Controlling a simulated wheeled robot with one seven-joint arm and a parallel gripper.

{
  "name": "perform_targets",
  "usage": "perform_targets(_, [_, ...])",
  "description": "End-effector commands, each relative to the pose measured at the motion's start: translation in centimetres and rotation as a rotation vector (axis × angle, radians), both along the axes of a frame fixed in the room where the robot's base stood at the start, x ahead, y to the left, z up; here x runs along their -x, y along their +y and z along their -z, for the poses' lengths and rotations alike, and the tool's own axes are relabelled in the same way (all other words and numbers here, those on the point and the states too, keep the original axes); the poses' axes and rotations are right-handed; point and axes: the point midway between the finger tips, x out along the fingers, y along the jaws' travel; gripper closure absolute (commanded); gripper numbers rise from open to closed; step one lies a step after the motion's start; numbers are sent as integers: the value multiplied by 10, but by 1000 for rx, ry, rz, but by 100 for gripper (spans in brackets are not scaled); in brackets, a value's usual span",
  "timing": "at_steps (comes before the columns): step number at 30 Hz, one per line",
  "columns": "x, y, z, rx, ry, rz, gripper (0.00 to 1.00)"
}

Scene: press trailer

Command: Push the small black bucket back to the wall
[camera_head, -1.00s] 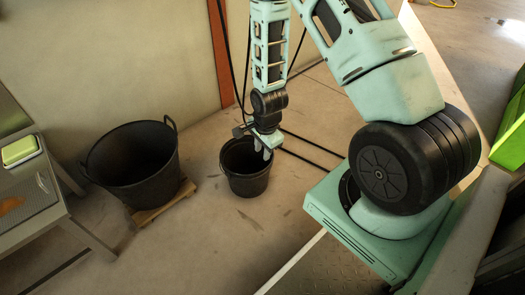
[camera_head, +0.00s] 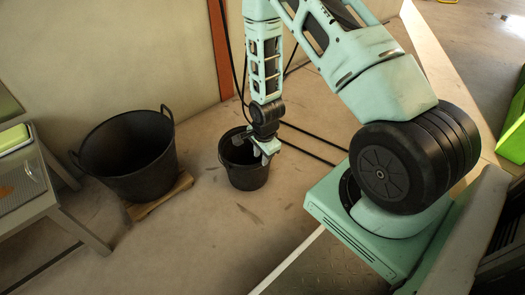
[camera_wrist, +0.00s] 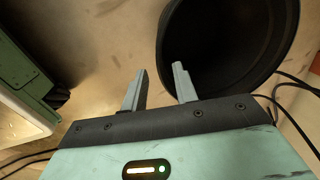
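The small black bucket (camera_head: 248,179) stands upright on the floor near the wall in the head view, right of a larger black bucket. My gripper (camera_head: 262,155) is over the right part of its opening. In the wrist view, my gripper (camera_wrist: 159,69) is open, with its two grey fingers apart and nothing clamped between them. The small bucket (camera_wrist: 222,45) fills the upper right there. The right finger overlaps its dark opening, and the left finger is over the floor outside it. I cannot tell whether either finger touches the rim.
The larger black bucket (camera_head: 131,160) stands on a wooden board (camera_head: 160,198) to the left. The pale wall (camera_head: 120,60) with an orange-brown post (camera_head: 220,50) is behind. Black cables (camera_head: 313,140) run on the floor to the right. A metal table (camera_head: 40,200) is at far left.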

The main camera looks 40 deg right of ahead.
Motion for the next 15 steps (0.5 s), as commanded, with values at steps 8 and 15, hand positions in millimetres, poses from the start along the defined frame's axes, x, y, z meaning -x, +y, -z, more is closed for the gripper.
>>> perform_targets(8, [-6, 0, 57, 1, 1, -1, 71])
perform_targets(15, [-10, -1, 82, 0, 0, -1, 71])
